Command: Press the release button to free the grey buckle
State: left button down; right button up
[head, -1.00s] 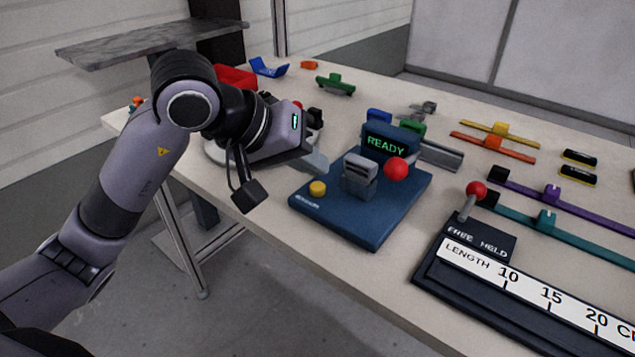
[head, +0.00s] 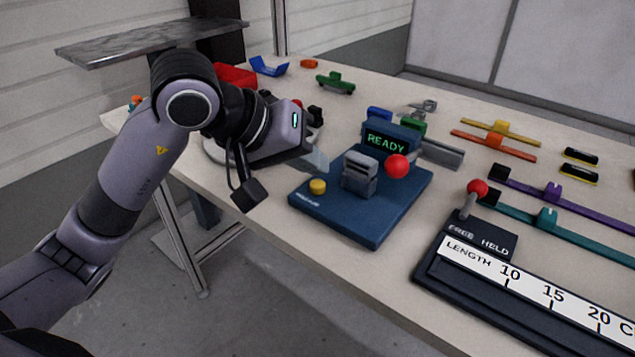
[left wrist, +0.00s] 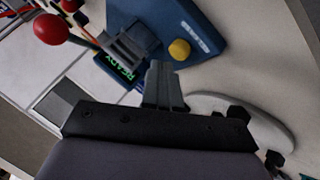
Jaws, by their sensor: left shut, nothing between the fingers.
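The blue fixture (head: 375,228) stands on the table with a screen reading READY (head: 386,144). A grey buckle (head: 359,172) sits upright in its middle. The yellow round button (head: 317,186) is on the fixture's front left corner; it also shows in the left wrist view (left wrist: 180,49). A red ball lever (head: 397,166) stands right of the buckle. My left gripper (head: 322,163) is shut and empty, just behind and above the button, apart from it. Its closed fingers (left wrist: 160,72) point toward the fixture in the left wrist view. My right gripper is out of view.
A dark length gauge (head: 510,290) with another red lever (head: 477,189) lies at the front right. Coloured straps, such as a purple one (head: 570,197), lie behind it. A round white plate (left wrist: 245,115) lies beneath my left gripper. Bare table lies in front of the fixture.

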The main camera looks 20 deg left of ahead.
pick_arm(q)
jog(key=shift+f, duration=0.3)
jog(key=shift+b, duration=0.3)
jog(key=shift+s+a+f+b, duration=0.1)
jog(key=shift+s+f+b, duration=0.05)
jog(key=shift+f+b, duration=0.35)
jog(key=shift+s+a+f+b, duration=0.1)
jog(key=shift+f+b, duration=0.2)
jog(key=shift+b, duration=0.25)
dwell(0.3)
jog(key=shift+r, duration=0.15)
dwell(0.5)
jog(key=shift+w+d+r+p, duration=0.1)
jog(key=shift+w+r+p, duration=0.1)
jog(key=shift+r+p, duration=0.2)
jog(key=shift+w+d+r, duration=0.1)
jog(key=shift+w+r, duration=0.05)
jog(key=shift+r, duration=0.15)
